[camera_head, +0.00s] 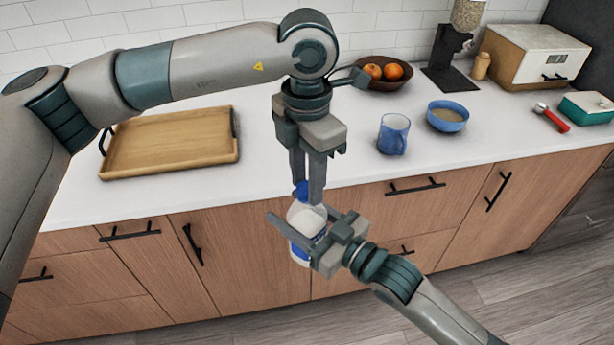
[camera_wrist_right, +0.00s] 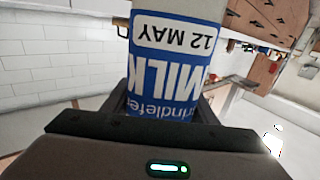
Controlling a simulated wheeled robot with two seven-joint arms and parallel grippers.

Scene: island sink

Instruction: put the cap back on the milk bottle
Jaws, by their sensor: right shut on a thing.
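The milk bottle (camera_head: 306,218), white with a blue label, is held in the air in front of the counter. My right gripper (camera_head: 298,215) is shut on its body from the lower right. The label also shows in the right wrist view (camera_wrist_right: 170,70), where its text appears upside down. The blue cap (camera_head: 302,189) is at the bottle's top, between or right by the fingertips of my left gripper (camera_head: 308,190), which points down from above. Whether the left fingers press on the cap, and whether the cap is seated on the neck, cannot be told.
The white counter (camera_head: 260,190) is behind the bottle. On it are a wooden tray (camera_head: 170,145), a blue mug (camera_head: 394,134), a blue bowl (camera_head: 447,117), a fruit bowl (camera_head: 385,80) and a bread box (camera_head: 535,55). Wooden drawers (camera_head: 240,250) are below.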

